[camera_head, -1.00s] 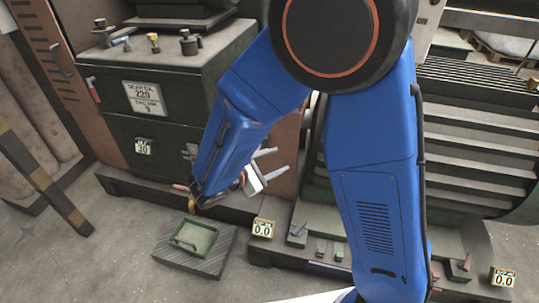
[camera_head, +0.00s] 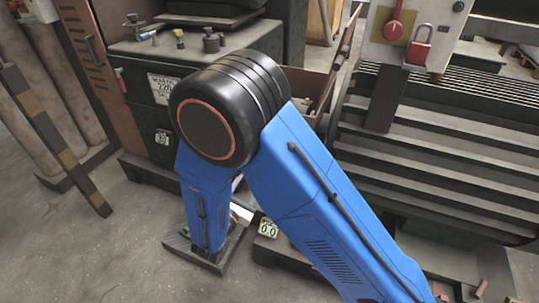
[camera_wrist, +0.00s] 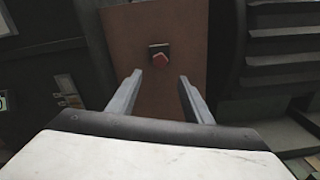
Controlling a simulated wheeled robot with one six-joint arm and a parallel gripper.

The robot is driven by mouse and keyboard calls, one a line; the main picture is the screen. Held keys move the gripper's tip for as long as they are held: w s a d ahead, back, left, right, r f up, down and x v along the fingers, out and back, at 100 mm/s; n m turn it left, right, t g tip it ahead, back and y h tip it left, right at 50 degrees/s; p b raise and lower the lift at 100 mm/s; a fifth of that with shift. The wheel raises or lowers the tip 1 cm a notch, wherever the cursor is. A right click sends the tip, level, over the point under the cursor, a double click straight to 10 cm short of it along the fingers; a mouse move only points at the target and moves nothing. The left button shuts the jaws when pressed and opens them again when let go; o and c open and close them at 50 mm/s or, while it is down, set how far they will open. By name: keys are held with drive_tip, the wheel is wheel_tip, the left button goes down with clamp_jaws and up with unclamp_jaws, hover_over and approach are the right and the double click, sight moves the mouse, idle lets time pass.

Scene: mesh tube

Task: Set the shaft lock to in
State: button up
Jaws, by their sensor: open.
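In the head view my blue arm hides the knob and the fingers; only a white part of the gripper shows low down beside the forearm.
A dark green cabinet (camera_head: 137,92) is at left, a slatted drum housing (camera_head: 440,150) at right. A red lever (camera_head: 394,30) and red padlock (camera_head: 417,46) are at upper right.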

drive_tip(key=x, duration=1.5)
drive_tip(key=shift+w, duration=0.15)
